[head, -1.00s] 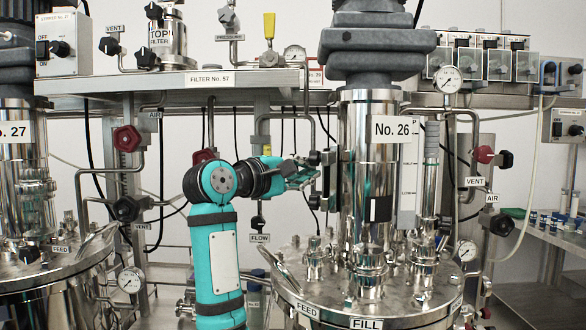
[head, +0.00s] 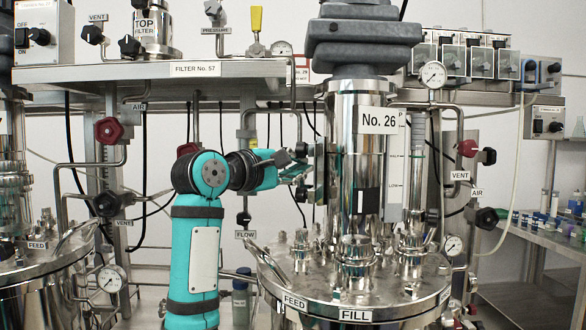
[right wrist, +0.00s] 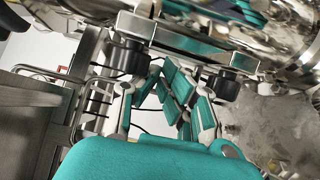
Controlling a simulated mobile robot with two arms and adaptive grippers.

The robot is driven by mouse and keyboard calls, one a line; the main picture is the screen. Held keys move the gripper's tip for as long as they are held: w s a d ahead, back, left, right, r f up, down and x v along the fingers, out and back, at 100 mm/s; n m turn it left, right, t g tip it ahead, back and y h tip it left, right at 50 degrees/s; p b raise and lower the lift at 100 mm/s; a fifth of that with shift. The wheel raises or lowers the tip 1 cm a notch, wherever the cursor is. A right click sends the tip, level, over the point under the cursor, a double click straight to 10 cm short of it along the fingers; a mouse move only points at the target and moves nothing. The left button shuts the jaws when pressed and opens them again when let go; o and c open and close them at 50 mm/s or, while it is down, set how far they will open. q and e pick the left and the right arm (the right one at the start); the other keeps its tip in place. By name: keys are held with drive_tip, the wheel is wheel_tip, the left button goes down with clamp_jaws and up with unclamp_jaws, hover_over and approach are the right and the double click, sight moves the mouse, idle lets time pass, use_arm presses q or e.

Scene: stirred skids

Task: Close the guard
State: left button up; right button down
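The steel column marked No. 26 (head: 345,105) stands upright on the round vessel lid. A small steel bar-like fitting with dark knobs (head: 319,170) stands off its left side; I cannot tell for sure whether it is the guard or its handle. In the right wrist view a flat steel bar (right wrist: 185,38) with two black knobs crosses above the fingers. My right gripper (head: 300,168) points right, its teal fingertips close to this fitting. In the right wrist view its fingers (right wrist: 178,92) overlap below the bar; grip and contact are unclear. My left gripper is out of view.
The vessel lid (head: 352,290) carries several steel fittings below the gripper. The filter shelf (head: 150,72) runs behind and above my arm. A red valve knob (head: 109,130) is to the left. A bench (head: 560,238) is at the far right.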

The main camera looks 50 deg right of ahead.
drive_tip(key=a, duration=0.8)
drive_tip(key=shift+w, duration=0.2)
